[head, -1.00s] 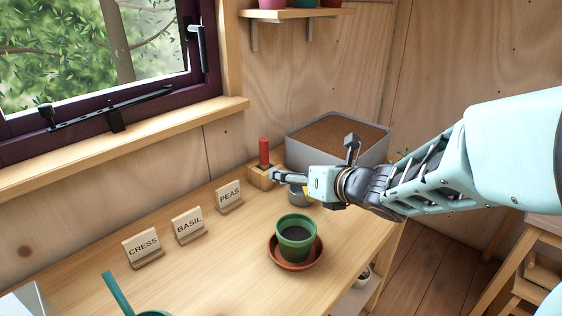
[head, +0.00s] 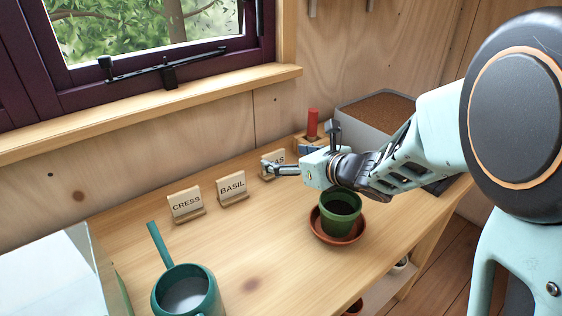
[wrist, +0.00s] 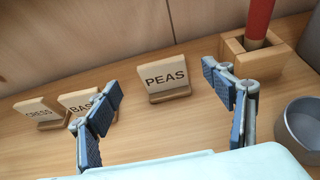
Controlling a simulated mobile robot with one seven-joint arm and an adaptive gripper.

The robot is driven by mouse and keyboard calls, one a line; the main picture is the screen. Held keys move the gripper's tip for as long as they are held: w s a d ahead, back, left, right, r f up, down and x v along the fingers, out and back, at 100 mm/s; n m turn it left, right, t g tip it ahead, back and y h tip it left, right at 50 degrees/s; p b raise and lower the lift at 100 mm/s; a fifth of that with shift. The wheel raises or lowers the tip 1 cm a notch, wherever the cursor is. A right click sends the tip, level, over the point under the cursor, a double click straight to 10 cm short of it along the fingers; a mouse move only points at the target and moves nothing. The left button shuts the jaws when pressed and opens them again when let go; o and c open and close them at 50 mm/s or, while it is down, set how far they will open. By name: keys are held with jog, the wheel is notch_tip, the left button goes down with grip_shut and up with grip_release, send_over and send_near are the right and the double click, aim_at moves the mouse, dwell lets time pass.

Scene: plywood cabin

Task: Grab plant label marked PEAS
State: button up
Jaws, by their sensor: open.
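The PEAS label (wrist: 166,75) is a pale wooden plate standing upright in a small wooden holder on the bench. In the wrist view it sits beyond and between my two fingers, apart from both. In the head view the PEAS label (head: 271,161) is partly hidden behind my gripper (head: 275,168). My gripper (wrist: 168,105) is open and empty, with one finger on each side in the wrist view. The BASIL label (head: 233,187) and CRESS label (head: 186,204) stand in similar holders to the left of it.
A red stick in a wooden block (wrist: 256,55) stands close to the right finger, with a grey metal pot (wrist: 300,125) nearby. A green pot (head: 340,212) on a saucer and a teal watering can (head: 185,292) occupy the bench. The bench's centre is clear.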

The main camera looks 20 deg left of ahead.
aim_at(273, 153)
jog(key=shift+x, duration=2.25)
jog(key=shift+w+r, duration=0.1)
jog(key=shift+r, duration=0.1)
jog(key=c, duration=1.2)
jog(key=shift+o, duration=0.2)
